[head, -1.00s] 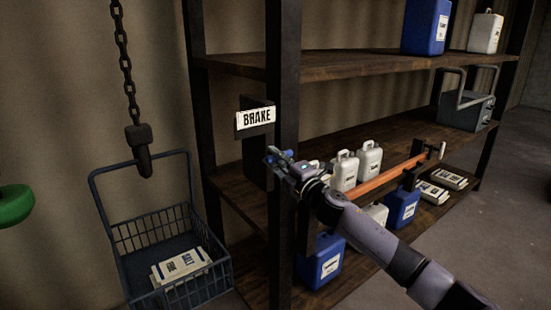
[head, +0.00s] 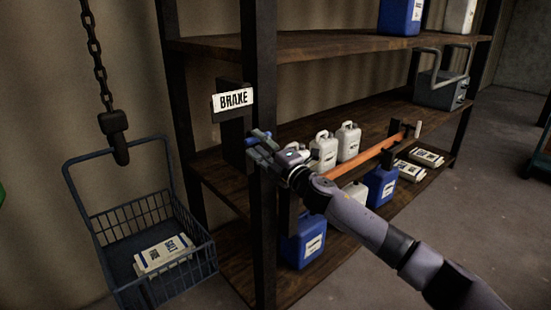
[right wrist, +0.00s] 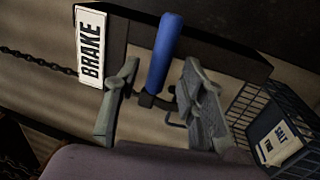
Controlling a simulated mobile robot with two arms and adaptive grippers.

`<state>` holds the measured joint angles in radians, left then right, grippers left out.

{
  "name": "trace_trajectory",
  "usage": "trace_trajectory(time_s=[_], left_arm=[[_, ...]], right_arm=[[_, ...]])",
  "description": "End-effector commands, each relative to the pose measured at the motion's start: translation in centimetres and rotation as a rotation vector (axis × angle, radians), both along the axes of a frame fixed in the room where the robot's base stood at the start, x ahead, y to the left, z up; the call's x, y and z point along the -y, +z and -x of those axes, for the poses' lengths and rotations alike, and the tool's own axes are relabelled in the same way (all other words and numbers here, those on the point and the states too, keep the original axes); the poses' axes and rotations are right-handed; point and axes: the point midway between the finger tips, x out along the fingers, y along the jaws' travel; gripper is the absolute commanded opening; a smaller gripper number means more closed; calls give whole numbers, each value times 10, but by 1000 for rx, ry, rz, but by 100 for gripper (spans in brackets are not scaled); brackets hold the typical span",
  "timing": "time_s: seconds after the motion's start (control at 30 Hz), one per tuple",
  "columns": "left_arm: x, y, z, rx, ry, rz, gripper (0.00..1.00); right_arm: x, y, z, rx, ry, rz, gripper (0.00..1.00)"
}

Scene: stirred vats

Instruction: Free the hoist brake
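The brake has a white BRAKE sign (head: 233,102) on a dark bracket at the shelf post. Its blue lever handle (right wrist: 164,52) shows clearly in the right wrist view, tilted, with a dark pivot at its lower end. A small part of the handle (head: 256,136) shows in the head view. My right gripper (right wrist: 160,108) is open, with one finger on each side of the handle's lower part; gaps show beside it. In the head view the right gripper (head: 262,148) is just below the sign. My left gripper is out of view.
A hoist chain hook (head: 114,136) hangs at the left above a blue wire basket (head: 205,262) with labelled packs. White jugs (head: 347,140), blue jugs (head: 381,186) and an orange bar (head: 360,163) are behind my right arm at the shelf (head: 225,194). Open floor lies right.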

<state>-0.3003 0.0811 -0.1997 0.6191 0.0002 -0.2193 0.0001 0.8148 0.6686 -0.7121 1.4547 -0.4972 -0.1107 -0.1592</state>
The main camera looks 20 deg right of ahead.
Motion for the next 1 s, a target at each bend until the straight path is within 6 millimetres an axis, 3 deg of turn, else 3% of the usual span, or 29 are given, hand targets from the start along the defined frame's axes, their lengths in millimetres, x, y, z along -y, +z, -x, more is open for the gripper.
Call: trace_trajectory(time_s=[0.2,0.4,0.6,1.0], left_arm=[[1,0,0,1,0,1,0],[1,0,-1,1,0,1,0],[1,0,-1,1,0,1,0],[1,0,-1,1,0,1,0]], right_arm=[[17,-12,45,-3,0,2,38],[27,-17,73,-2,0,0,38],[31,-18,85,-1,0,-1,38],[32,-18,87,0,0,0,38]])
